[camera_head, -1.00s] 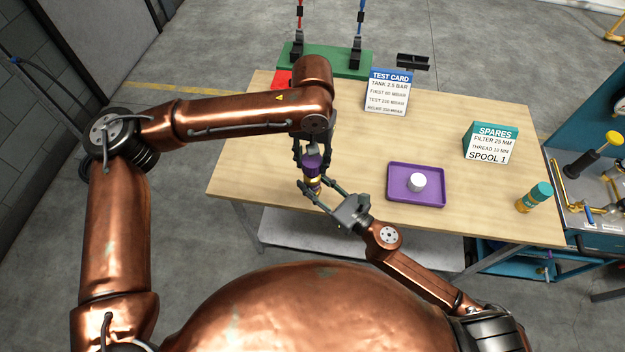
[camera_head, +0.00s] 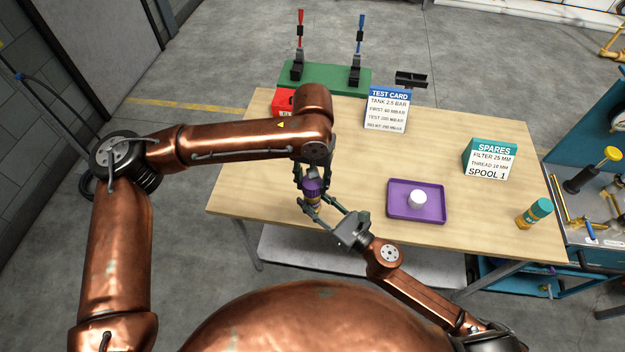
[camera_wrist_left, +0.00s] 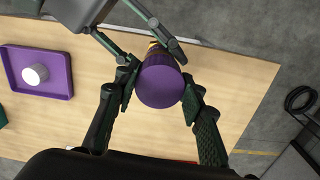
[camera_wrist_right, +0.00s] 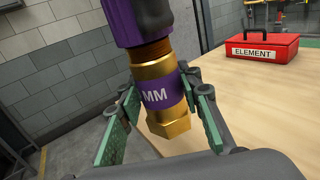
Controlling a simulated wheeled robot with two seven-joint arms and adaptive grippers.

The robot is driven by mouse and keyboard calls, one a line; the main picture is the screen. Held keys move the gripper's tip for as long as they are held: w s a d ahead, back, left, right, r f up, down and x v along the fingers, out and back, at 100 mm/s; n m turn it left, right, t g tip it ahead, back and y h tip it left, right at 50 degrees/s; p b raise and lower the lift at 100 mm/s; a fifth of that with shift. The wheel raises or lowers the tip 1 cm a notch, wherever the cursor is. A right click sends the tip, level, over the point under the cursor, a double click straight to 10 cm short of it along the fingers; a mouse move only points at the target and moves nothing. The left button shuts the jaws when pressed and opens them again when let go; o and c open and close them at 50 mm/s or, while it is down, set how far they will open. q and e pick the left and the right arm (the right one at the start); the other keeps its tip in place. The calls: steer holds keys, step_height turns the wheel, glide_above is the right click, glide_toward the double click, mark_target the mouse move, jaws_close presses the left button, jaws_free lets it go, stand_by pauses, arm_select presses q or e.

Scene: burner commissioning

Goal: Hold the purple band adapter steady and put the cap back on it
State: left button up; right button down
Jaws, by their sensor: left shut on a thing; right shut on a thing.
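The brass adapter (camera_wrist_right: 165,105) with a purple band stands slightly tilted between the fingers of my right gripper (camera_wrist_right: 158,110), which is shut on it. The purple cap (camera_wrist_left: 160,82) is between the fingers of my left gripper (camera_wrist_left: 160,95), which is shut on it. In the right wrist view the cap (camera_wrist_right: 142,18) sits directly above the adapter, with brass thread showing below its rim. Whether the thread is engaged is hidden. In the head view my left gripper (camera_head: 312,184) is above my right gripper (camera_head: 318,212), with the adapter upright near the table's front edge.
A purple tray (camera_head: 395,208) holding a white cylinder (camera_head: 417,198) lies to the right. The test card (camera_head: 387,112), spares card (camera_head: 489,160) and red box (camera_head: 284,102) stand behind. The table middle is clear.

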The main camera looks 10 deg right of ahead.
arm_select(q)
steer(key=shift+f, duration=0.55)
stand_by(0.4)
